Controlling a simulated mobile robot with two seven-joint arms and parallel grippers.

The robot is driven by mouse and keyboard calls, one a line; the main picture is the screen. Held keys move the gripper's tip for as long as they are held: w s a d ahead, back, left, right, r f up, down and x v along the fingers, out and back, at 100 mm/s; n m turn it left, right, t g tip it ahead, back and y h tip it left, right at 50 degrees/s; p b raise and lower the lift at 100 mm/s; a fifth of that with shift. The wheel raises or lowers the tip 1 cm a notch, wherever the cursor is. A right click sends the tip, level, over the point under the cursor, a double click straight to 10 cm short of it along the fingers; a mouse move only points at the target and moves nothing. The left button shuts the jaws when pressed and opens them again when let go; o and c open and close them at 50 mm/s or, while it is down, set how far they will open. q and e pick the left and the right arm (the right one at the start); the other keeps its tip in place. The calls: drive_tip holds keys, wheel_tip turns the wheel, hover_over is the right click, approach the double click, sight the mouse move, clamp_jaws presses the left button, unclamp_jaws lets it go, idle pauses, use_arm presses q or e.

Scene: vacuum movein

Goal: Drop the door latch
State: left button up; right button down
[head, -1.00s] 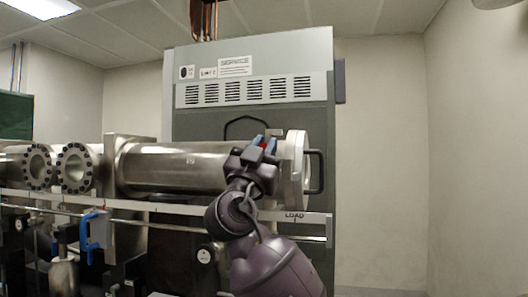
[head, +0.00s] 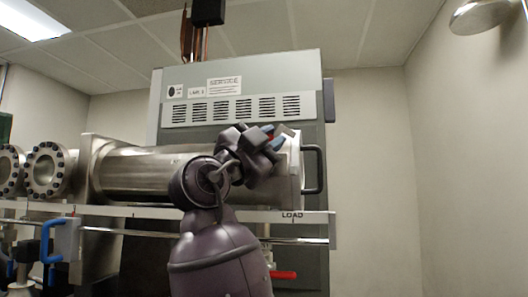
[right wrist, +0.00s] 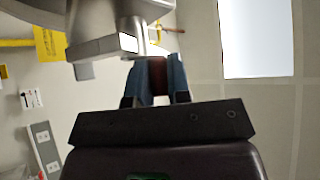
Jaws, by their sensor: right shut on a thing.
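The steel chamber (head: 140,170) lies level, with its round door (head: 293,180) and black door handle (head: 314,168) at its right end. My right gripper (head: 271,134) is at the top of the door end. In the right wrist view the blue fingers of the right gripper (right wrist: 157,82) are shut on a dark red grip, which seems to be the door latch (right wrist: 157,70). A metal block (right wrist: 122,40) lies just beyond the fingertips. In the head view my gripper and arm hide most of the latch. My left gripper is not in view.
A rail marked LOAD (head: 292,215) runs below the chamber. A red handle (head: 284,275) sticks out under it, and a blue handle (head: 50,238) is at the left. A grey service cabinet (head: 240,70) stands behind. The space right of the door is free.

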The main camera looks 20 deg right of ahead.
drive_tip(key=shift+m, duration=0.5)
drive_tip(key=c, duration=1.1)
unclamp_jaws()
drive_tip(key=shift+b+v, duration=0.65)
drive_tip(key=shift+v, duration=4.75)
drive_tip(key=shift+r, duration=0.1)
